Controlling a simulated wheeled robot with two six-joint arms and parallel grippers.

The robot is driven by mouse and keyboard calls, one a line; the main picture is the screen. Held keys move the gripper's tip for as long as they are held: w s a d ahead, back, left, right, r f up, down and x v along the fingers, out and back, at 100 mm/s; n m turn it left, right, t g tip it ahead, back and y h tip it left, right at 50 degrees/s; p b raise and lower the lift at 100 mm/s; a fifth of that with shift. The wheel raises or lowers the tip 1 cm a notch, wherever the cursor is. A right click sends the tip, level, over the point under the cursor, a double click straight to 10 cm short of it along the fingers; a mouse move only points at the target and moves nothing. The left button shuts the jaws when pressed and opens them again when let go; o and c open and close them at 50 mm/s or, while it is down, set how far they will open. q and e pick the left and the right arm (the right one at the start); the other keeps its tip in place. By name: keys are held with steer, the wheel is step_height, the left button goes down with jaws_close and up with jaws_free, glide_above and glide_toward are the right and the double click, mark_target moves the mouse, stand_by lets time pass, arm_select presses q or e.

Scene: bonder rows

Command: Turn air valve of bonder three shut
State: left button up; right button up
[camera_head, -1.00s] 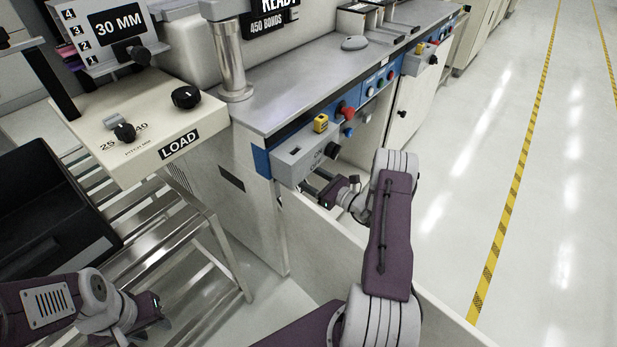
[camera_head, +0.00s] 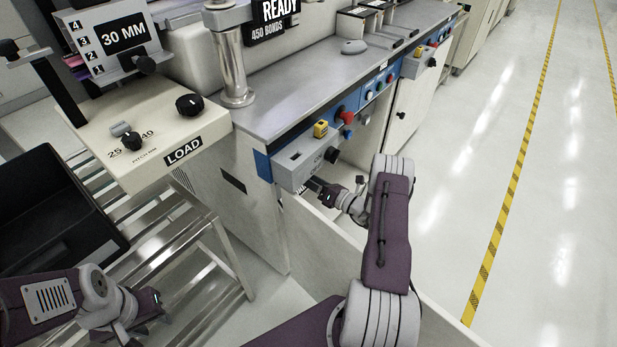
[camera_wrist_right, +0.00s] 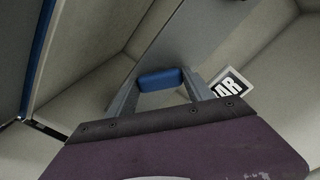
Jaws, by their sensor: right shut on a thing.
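The blue handle (camera_wrist_right: 163,79), which looks like the air valve's grip, sits between the fingertips of my right gripper (camera_wrist_right: 162,86) in the right wrist view. The gripper is shut on it.
The box has a yellow button (camera_head: 320,129) and a black knob (camera_head: 332,154). A red knob (camera_head: 347,118) is further along. The load unit (camera_head: 150,130) and metal rails (camera_head: 215,235) stand left, with a black bin (camera_head: 50,215). The aisle floor (camera_head: 510,200) is clear.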

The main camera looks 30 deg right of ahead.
steer(key=shift+m+p, duration=0.8)
steer(key=shift+m, duration=4.2)
steer(key=shift+f+m, duration=0.1)
steer(key=shift+m, duration=0.2)
steer(key=o, duration=1.4)
steer(key=shift+c, duration=0.2)
steer(key=p+v, duration=0.2)
steer(key=v, duration=0.7)
